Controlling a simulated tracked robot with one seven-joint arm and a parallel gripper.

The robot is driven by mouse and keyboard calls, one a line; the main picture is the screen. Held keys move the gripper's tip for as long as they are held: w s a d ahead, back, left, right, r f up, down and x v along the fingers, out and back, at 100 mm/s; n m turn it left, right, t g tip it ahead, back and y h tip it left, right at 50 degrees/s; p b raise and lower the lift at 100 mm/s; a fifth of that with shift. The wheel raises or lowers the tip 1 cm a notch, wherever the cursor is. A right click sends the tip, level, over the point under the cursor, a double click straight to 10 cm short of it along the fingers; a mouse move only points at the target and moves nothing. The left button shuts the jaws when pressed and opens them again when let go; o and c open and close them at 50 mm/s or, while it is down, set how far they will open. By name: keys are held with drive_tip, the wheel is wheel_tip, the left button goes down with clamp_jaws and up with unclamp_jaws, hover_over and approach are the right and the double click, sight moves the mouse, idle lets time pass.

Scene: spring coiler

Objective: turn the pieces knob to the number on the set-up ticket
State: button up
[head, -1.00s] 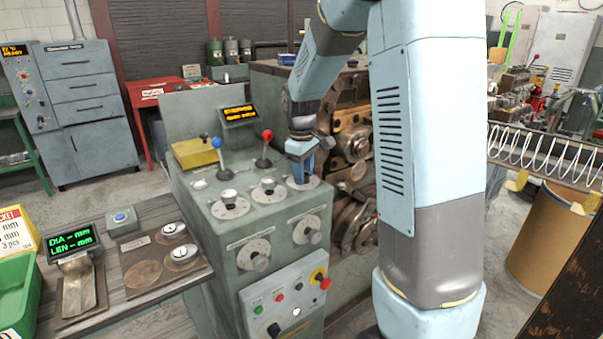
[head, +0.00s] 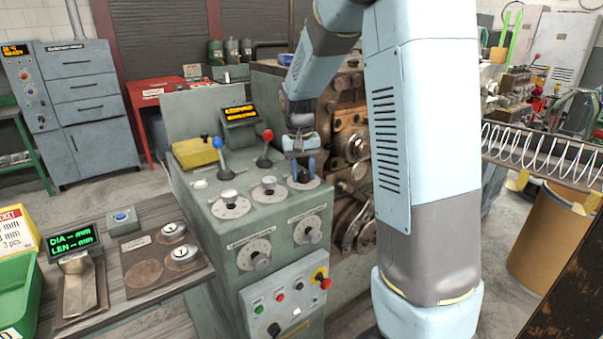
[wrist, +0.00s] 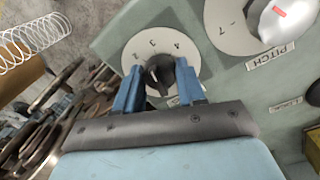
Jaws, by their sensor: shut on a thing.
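My gripper (head: 304,169) is above the right-hand dial on the top of the green console. In the wrist view my two blue fingers (wrist: 160,84) stand on either side of a black knob (wrist: 160,72), shut on it. The knob sits in a white dial (head: 304,184) with the numbers 2, 3 and 4 legible around its far rim; the near part and its label are mostly hidden by my gripper. The set-up ticket (head: 12,231) is at the left edge, partly cut off; its lowest line reads 3 pcs.
The pitch dial (wrist: 252,32) is beside the held knob. Blue (head: 217,143) and red (head: 267,135) ball levers stand behind the dials on the console. More dials and a button panel (head: 290,300) are on its front. The coiling machinery (head: 352,145) is close behind my gripper.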

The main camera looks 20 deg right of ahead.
sight(300, 175)
drive_tip(key=shift+s+f+m, duration=0.1)
drive_tip(key=shift+m, duration=0.6)
drive_tip(key=o, duration=1)
drive_tip(key=shift+o, duration=0.2)
drive_tip(key=shift+r, duration=0.2)
drive_tip(key=shift+r, duration=0.2)
wheel_tip(300, 175, up, 13)
drive_tip(key=shift+w+a, duration=0.2)
drive_tip(key=shift+a, duration=0.25)
